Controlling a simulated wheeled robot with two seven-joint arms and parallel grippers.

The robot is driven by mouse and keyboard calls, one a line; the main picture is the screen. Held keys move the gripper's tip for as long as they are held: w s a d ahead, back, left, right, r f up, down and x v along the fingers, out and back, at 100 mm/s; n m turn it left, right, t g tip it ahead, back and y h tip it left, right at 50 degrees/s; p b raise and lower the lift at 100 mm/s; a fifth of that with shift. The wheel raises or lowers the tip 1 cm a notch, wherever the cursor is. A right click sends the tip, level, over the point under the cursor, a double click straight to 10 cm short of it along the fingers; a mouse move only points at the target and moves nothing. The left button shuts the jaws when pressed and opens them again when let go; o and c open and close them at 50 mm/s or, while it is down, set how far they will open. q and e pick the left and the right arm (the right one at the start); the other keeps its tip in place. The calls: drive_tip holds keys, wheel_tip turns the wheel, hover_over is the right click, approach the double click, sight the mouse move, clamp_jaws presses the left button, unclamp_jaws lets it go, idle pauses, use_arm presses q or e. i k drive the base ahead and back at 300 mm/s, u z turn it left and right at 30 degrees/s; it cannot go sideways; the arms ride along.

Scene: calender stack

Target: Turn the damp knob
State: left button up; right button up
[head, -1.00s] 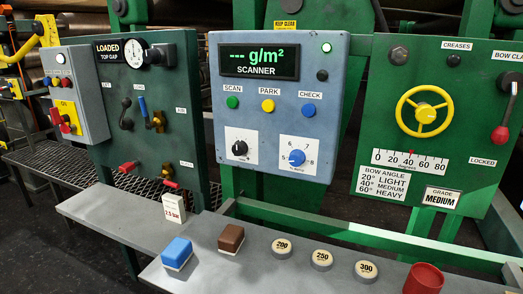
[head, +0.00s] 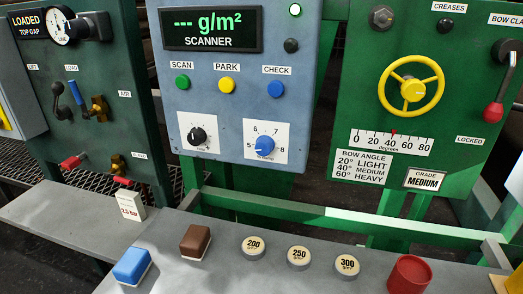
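The scanner panel (head: 235,100) carries two knobs on white plates. The black knob (head: 197,136) is on the left plate, with a small scale around it. The blue knob (head: 265,144) is on the right plate, with a scale showing 5, 6, 7 and 8. The small print on both plates is too small to read, so I cannot tell which knob is the damp one. Neither of my grippers is in view.
The panel has green (head: 182,82), yellow (head: 227,85) and blue (head: 276,89) buttons. A grey shelf (head: 220,273) below holds a blue block (head: 132,265), a brown block (head: 195,241), several round weights (head: 299,257) and a red cylinder (head: 409,275). A yellow handwheel (head: 411,92) is at right.

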sight(264, 145)
drive_tip(key=z, duration=1.7)
drive_tip(key=k, duration=1.5)
drive_tip(key=u, duration=0.2)
drive_tip(key=i, duration=0.7)
drive_tip(key=z, duration=0.05)
